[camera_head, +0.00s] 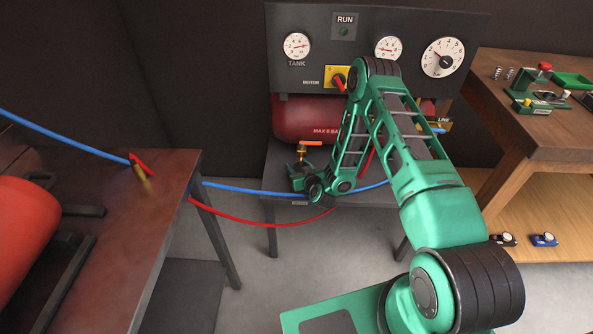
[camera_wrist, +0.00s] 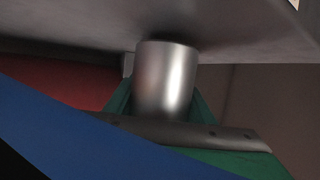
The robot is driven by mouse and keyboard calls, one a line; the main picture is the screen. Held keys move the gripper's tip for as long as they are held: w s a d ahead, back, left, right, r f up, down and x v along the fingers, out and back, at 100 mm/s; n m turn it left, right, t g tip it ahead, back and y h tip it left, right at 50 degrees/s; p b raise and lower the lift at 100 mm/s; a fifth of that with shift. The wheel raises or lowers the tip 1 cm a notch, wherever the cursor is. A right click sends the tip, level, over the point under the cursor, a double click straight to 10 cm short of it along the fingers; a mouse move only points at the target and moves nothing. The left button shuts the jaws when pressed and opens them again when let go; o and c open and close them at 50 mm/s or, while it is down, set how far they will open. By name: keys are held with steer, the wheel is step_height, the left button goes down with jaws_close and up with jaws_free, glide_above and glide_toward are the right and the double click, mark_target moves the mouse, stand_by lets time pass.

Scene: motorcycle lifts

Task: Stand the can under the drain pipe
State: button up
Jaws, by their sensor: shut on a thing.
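The can (camera_wrist: 165,78) is a plain silver metal cylinder in the wrist view. It sits between the green fingers of my gripper (camera_wrist: 162,105), which is shut on it. A grey surface (camera_wrist: 240,35) lies right by the can's upper end in that picture; I cannot tell if they touch. In the head view my gripper (camera_head: 300,174) is at the front left of the compressor stand, just below a brass valve with an orange handle (camera_head: 310,144). The can is not clearly visible there, and I cannot make out the drain pipe's mouth.
A blue hose (camera_head: 240,189) and a red hose (camera_head: 265,224) hang across the gap near my gripper. The blue one seems to cross the wrist view's foreground (camera_wrist: 60,135). The red tank (camera_head: 305,118) is behind. A brown bench (camera_head: 120,215) stands left, a wooden bench (camera_head: 500,140) right.

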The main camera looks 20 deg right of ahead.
steer(key=shift+a+f, duration=0.1)
steer(key=shift+f, duration=0.4)
steer(key=o, duration=1.1)
steer(key=shift+f, duration=0.1)
steer(key=shift+s, duration=0.1)
steer(key=shift+s, duration=0.3)
steer(key=v, duration=0.7)
steer(key=shift+a, duration=0.15)
steer(key=shift+v, duration=2.2)
